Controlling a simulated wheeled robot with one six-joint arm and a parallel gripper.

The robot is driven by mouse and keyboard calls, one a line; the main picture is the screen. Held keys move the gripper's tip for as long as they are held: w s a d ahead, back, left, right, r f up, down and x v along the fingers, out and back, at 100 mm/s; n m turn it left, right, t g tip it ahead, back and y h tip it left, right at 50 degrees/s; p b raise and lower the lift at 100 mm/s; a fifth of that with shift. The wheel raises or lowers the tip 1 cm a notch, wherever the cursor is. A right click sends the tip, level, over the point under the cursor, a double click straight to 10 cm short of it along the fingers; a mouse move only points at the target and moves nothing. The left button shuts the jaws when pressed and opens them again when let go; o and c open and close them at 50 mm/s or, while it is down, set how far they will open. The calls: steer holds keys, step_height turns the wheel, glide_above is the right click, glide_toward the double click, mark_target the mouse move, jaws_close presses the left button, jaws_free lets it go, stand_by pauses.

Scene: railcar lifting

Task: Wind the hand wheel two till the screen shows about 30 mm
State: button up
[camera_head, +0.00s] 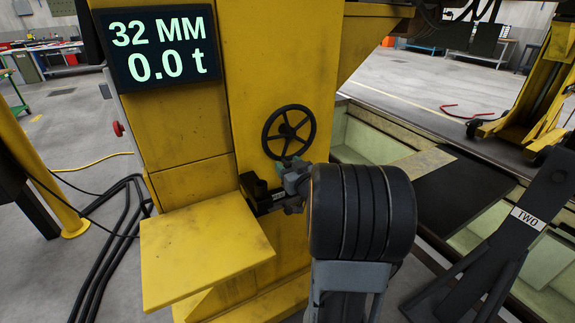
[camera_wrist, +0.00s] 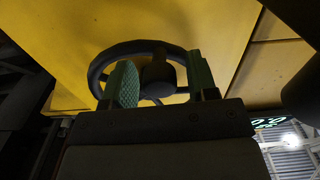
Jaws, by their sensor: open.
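The black hand wheel (camera_head: 289,132) is mounted on the front of the yellow lifting jack (camera_head: 190,130). The screen (camera_head: 158,47) at the top left of the jack reads 32 MM and 0.0 t. My gripper (camera_head: 287,163) is at the lower edge of the wheel in the head view, partly hidden by my arm. In the wrist view the wheel (camera_wrist: 148,48) lies beyond the fingers, with its hub showing between them. My gripper (camera_wrist: 160,85) is open there, its green-padded fingers apart. I cannot tell whether a finger touches the rim.
A yellow shelf (camera_head: 205,245) juts out from the jack at lower left. A dark stand labelled TWO (camera_head: 528,218) is at right, beside a pit (camera_head: 460,185). Black cables (camera_head: 118,235) lie on the floor at left. A red button (camera_head: 118,128) sits on the jack's left side.

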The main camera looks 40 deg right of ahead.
steer(key=shift+w, duration=0.5)
steer(key=shift+c, duration=0.2)
jaws_close()
